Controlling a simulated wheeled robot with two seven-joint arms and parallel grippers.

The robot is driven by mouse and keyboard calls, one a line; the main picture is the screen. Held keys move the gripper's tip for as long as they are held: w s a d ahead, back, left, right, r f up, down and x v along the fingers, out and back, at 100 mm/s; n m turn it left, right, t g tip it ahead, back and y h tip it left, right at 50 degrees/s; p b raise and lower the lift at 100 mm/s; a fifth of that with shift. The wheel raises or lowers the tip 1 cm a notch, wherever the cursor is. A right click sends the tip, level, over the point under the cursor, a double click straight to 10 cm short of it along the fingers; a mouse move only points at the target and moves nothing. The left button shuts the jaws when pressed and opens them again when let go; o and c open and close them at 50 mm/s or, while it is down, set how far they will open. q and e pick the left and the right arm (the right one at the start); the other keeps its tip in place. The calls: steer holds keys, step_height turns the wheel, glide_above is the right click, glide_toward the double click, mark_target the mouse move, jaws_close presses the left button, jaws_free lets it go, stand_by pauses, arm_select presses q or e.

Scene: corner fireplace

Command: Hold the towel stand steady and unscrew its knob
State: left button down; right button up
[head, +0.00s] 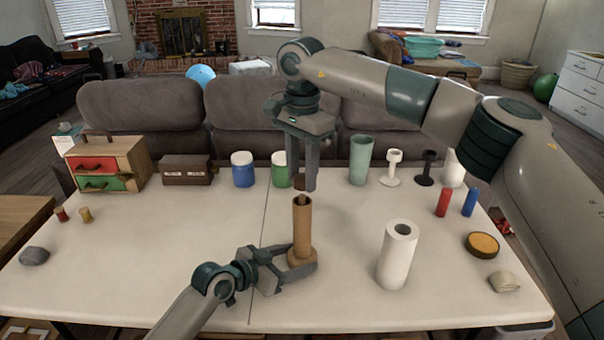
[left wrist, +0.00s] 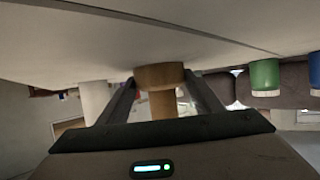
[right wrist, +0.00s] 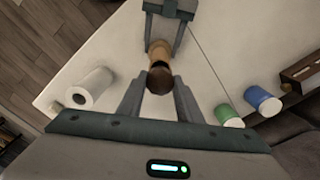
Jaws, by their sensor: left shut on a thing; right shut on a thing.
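The tan wooden towel stand (head: 302,228) stands upright near the table's front middle, with a wide round base. My left gripper (head: 293,266) is shut on its base, low over the table; in the left wrist view, the fingers flank the base (left wrist: 160,76). My right gripper (head: 301,186) comes from above and is shut on the dark brown knob (head: 299,184) at the stand's top. The knob also shows between the fingers in the right wrist view (right wrist: 160,80), in line with the stand. I cannot tell whether the knob still touches the stand.
A white paper roll (head: 397,255) stands right of the stand. Behind are blue (head: 243,170) and green (head: 281,170) jars and a green cup (head: 360,160). Red (head: 442,202) and blue (head: 470,202) cylinders stand at right.

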mark_target(302, 176)
steer(key=shift+r, duration=0.1)
steer(key=shift+r, duration=1.95)
arm_select(q)
steer(key=shift+c, duration=2.3)
jaws_free()
steer(key=v, duration=1.2)
steer(key=shift+r, duration=0.1)
arm_select(e)
steer(key=shift+f, duration=0.3)
